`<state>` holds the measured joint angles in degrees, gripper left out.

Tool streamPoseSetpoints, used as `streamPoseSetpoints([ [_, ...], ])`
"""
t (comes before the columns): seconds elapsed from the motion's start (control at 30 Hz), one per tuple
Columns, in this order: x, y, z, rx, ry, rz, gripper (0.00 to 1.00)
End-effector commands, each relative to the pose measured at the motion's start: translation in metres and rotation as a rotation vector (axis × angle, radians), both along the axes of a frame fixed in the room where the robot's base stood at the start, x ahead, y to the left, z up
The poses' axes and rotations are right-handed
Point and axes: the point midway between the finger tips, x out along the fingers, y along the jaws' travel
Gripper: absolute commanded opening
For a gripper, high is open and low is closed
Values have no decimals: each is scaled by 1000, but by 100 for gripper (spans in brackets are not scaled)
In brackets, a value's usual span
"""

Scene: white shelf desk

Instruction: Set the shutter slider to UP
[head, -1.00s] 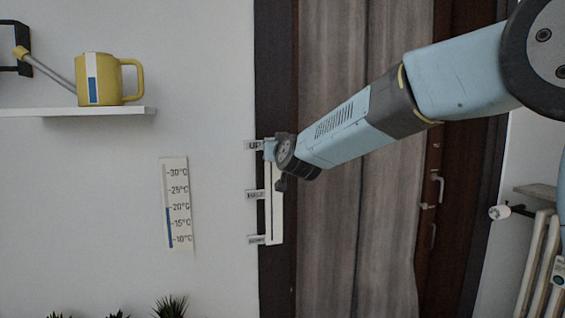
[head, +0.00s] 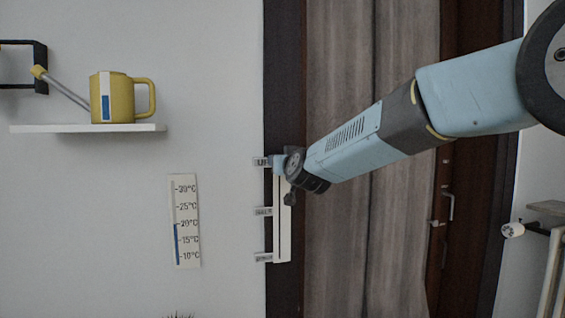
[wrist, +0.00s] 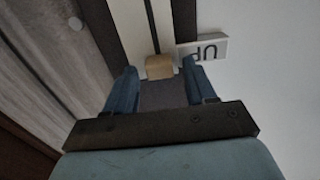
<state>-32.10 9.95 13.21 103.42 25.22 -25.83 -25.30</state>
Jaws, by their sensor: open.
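The shutter slider is a white vertical track (head: 283,225) on the dark frame, with labels on its left. The top label, UP (head: 262,162), is beside my gripper (head: 279,165). In the wrist view the UP label (wrist: 203,50) appears upside down, beside the tan slider knob (wrist: 160,67). The knob is at the UP end of the dark slot. My gripper (wrist: 159,72) is open, its two blue fingertips on either side of the knob. I cannot tell whether they touch it. In the head view my wrist hides the knob.
A thermometer (head: 185,222) hangs between the shelf and the slider. Grey curtains (head: 330,240) and a brown door (head: 465,200) are to the right.

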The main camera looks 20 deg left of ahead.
Motion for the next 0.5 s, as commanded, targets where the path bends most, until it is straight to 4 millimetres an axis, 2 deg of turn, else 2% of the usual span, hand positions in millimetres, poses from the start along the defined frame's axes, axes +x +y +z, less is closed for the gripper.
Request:
streamPoseSetpoints([
  [0.23, -11, -7, 0, -1, 1, 1, 55],
  [0.5, -48, -32, 0, 1, -1, 1, 55],
])
